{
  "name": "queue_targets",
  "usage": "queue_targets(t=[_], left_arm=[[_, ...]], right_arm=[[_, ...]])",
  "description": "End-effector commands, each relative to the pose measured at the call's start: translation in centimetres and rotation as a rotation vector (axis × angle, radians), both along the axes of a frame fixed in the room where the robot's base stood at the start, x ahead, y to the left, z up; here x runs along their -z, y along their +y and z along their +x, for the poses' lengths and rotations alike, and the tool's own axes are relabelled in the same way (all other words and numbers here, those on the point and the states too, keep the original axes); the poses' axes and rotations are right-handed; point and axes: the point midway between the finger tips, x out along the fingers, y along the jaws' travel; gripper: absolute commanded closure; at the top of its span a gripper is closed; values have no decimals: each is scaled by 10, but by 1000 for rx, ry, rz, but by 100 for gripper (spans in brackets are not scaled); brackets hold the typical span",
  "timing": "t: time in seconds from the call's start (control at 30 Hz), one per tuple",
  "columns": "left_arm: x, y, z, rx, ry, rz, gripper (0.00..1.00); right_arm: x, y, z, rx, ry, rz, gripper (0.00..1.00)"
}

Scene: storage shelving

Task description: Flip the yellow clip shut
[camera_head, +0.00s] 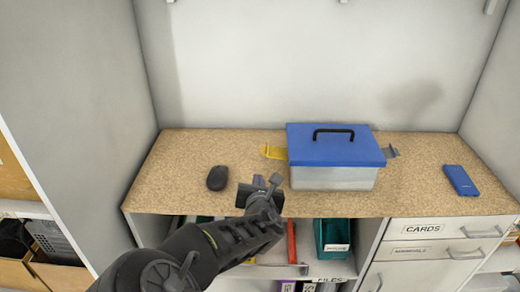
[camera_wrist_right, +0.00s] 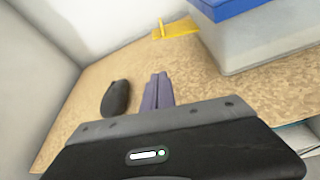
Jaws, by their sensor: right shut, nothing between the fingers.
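The yellow clip (camera_head: 272,152) sticks out flat to the left from the side of a box (camera_head: 333,178) with a blue lid (camera_head: 335,150), so it is swung open. In the right wrist view the yellow clip (camera_wrist_right: 177,29) lies beyond the fingertips, beside the box. My right gripper (camera_head: 259,181) is over the front part of the worktop, in front of the clip and left of the box, apart from both. Its purple fingers (camera_wrist_right: 158,92) are together and empty. My left gripper is not in view.
A dark mouse (camera_head: 217,178) lies on the worktop (camera_head: 175,170) left of my gripper. A grey clip (camera_head: 391,152) sticks out from the box's right side. A blue flat object (camera_head: 461,180) lies at the right. Walls close the back and sides.

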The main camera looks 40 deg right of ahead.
Motion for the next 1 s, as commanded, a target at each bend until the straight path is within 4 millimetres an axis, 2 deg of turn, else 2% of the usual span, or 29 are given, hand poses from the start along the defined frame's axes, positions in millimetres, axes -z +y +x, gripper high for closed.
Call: queue_targets(t=[0.03,0.2,0.37,0.4,0.6,1.0], left_arm=[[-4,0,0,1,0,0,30],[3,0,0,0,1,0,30],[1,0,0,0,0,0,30],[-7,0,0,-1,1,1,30],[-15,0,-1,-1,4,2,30],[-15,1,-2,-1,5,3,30]], right_arm=[[3,-7,6,5,2,1,100],[17,-27,37,4,0,2,100],[24,-43,62,3,-2,2,100],[9,-41,59,2,-6,3,100],[-11,-45,55,1,-2,2,100],[-14,-46,54,1,0,0,100]])
